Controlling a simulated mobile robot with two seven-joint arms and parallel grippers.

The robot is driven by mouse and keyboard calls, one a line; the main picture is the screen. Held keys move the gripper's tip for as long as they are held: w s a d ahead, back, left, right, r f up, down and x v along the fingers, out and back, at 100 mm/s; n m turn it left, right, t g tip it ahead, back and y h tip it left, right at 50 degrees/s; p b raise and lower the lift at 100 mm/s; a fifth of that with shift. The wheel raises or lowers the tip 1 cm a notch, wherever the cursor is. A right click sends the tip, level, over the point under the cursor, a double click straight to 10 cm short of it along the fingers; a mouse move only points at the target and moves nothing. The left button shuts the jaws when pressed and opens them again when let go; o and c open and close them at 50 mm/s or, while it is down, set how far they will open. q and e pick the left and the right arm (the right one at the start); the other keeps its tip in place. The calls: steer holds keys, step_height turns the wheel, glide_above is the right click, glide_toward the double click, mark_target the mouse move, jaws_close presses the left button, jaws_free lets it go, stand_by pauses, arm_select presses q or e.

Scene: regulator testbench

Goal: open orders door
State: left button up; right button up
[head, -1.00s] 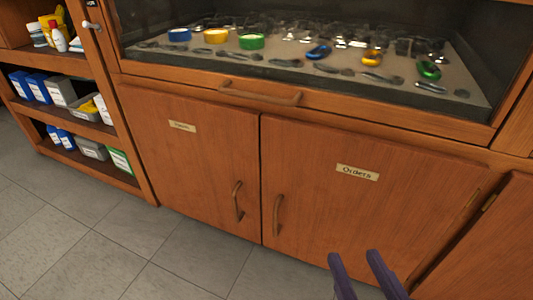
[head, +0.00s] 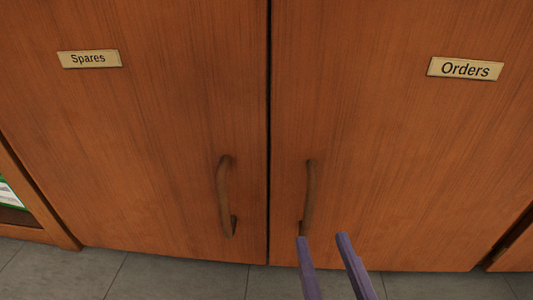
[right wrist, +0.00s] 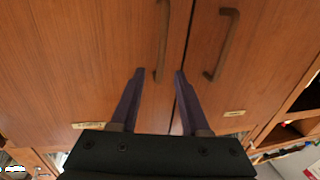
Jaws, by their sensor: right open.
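The orders door (head: 400,150) is a shut wooden cabinet door with an "Orders" label (head: 465,68) at its upper right. Its curved wooden handle (head: 309,190) stands upright near the door's left edge. My right gripper (head: 321,237) is open, its two purple fingers pointing up at the lower end of this handle. In the right wrist view, the orders handle (right wrist: 163,40) lies ahead of the open fingers (right wrist: 160,72), its near end appearing between the tips. I cannot tell whether they touch. My left gripper is not in view.
The spares door (head: 140,140), with its own handle (head: 224,195) and "Spares" label (head: 89,59), is shut just left of the orders door. A shelf edge (head: 35,195) stands at the far left. Grey floor tiles (head: 180,277) show below the doors.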

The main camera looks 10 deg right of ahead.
mark_target(310, 211)
steer(key=w+b, duration=0.1)
steer(key=w, duration=0.2)
steer(key=w+b, duration=0.1)
steer(key=w, duration=0.2)
steer(key=shift+w+d+f+b, duration=0.1)
steer(key=shift+w+d+b, duration=0.1)
steer(key=shift+w+b, duration=0.15)
steer(key=shift+w, duration=0.5)
steer(key=shift+s+d, duration=0.1)
jaws_close()
stand_by(0.5)
